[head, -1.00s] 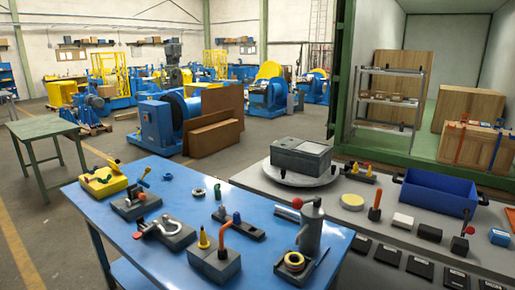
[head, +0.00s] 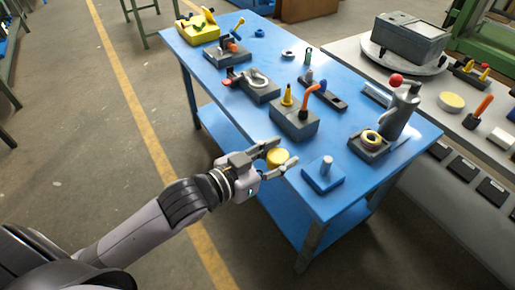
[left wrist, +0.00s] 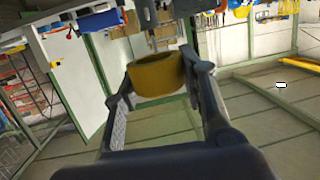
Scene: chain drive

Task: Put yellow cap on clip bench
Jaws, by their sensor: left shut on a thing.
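The yellow cap (head: 277,158) is a short round piece between the fingers of my left gripper (head: 284,152), near the left front edge of the blue workbench (head: 283,195). In the left wrist view the cap (left wrist: 157,76) sits between both fingers, which are shut on it. No label shows which surface is the clip bench; the blue workbench carries clip-like tools. A blue block with an upright grey peg (head: 324,176) stands on it, right of the gripper. My right gripper is not in view.
A grey block with a yellow cone and orange handle (head: 295,122) stands behind the gripper. The floor at left is free.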

